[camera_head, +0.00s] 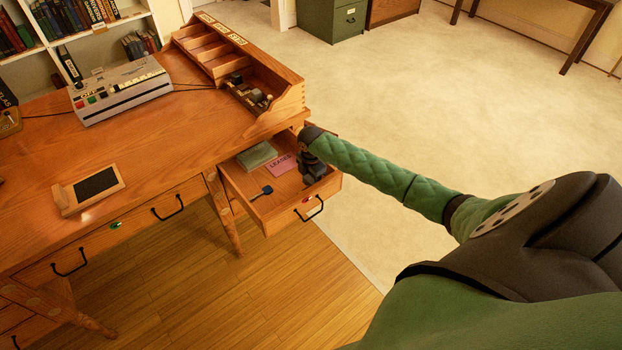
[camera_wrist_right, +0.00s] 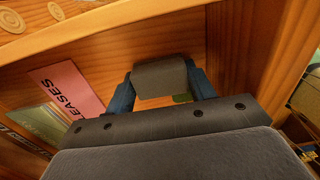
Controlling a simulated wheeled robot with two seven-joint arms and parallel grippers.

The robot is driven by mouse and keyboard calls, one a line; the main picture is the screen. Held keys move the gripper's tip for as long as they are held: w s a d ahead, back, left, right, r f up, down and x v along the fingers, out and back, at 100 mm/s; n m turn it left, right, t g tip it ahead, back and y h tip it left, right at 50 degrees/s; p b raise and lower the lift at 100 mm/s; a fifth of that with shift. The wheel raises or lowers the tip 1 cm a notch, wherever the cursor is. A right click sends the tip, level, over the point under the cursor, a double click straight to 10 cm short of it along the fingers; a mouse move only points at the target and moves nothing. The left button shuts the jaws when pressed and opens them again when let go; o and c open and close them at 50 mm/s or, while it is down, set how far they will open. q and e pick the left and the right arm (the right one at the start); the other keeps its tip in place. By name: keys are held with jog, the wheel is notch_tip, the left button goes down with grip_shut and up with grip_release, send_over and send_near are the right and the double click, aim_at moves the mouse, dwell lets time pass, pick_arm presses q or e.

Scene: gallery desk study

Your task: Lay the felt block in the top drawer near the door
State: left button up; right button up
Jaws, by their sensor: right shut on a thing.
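The felt block (camera_wrist_right: 160,79) is a dark grey block in the right wrist view, between the two blue fingers of my right gripper (camera_wrist_right: 161,88). My right gripper is shut on it. In the head view my right gripper (camera_head: 313,172) reaches down into the open drawer (camera_head: 276,221) at the desk's right end; the block cannot be told apart from the gripper there. Whether the block touches the drawer floor cannot be told. A pink card (camera_head: 282,164) reading "LEASES" lies in the drawer, left of the gripper. My left gripper is not in view.
The drawer also holds a grey-green flat item (camera_head: 257,155) and a small dark blue item (camera_head: 262,191). An organizer (camera_head: 225,52) stands on the desk (camera_head: 150,140) above the drawer. A grey machine (camera_head: 120,90) and a framed black panel (camera_head: 95,185) sit further left.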

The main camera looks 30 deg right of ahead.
aim_at(311, 178)
jog(key=o, duration=1)
jog(key=shift+f, duration=0.1)
jog(key=shift+c, duration=0.2)
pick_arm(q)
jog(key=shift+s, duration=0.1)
pick_arm(e)
jog(key=shift+r, duration=0.45)
pick_arm(q)
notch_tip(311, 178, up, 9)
jog(key=b, duration=0.2)
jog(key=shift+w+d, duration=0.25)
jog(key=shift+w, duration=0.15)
pick_arm(e)
notch_tip(311, 178, up, 11)
jog(key=shift+r, duration=0.2)
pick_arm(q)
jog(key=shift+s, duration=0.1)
